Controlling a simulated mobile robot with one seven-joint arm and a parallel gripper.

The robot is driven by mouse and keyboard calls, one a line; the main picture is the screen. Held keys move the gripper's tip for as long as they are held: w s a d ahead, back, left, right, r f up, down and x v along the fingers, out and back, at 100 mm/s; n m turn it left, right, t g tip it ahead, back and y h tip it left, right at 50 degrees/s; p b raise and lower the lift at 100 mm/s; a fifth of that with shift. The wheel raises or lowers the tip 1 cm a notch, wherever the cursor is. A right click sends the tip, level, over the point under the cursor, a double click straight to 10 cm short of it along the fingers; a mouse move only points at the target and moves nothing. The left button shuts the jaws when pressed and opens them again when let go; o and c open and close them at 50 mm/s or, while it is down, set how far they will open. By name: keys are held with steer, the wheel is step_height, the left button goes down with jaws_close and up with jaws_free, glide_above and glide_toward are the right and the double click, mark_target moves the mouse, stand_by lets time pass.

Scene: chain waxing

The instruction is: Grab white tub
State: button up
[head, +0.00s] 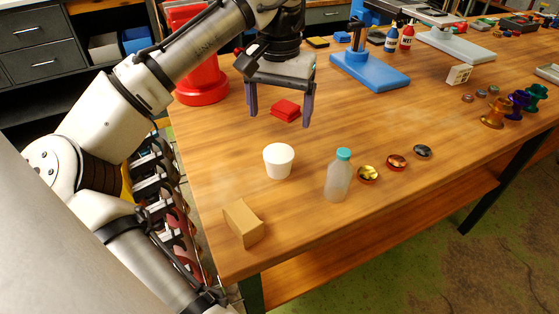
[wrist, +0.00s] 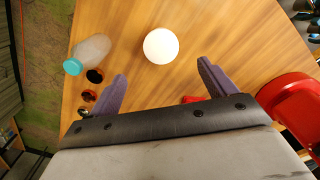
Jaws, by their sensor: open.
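The white tub (head: 278,162) stands upright on the wooden table, near its left side. In the wrist view the white tub (wrist: 161,46) shows from above as a round white disc, ahead of the fingers and between their lines. My gripper (head: 280,118) is open and empty, pointing down above the table behind the tub. In the wrist view both purple fingers of my gripper (wrist: 161,82) are spread wide, with nothing between them but table. The tub is apart from both fingers and nothing hides it.
A bottle with a teal cap (head: 338,176) stands right of the tub, with several small round tins (head: 396,162) beyond it. Red pieces (head: 285,110) lie below my gripper. A red stand (head: 203,85) is at left.

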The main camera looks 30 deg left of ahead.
mark_target(278, 153)
step_height(278, 153, down, 12)
steer(key=shift+a+r+p, duration=0.1)
steer(key=shift+r+p, duration=0.15)
steer(key=shift+p, duration=0.6)
steer(key=c, duration=1)
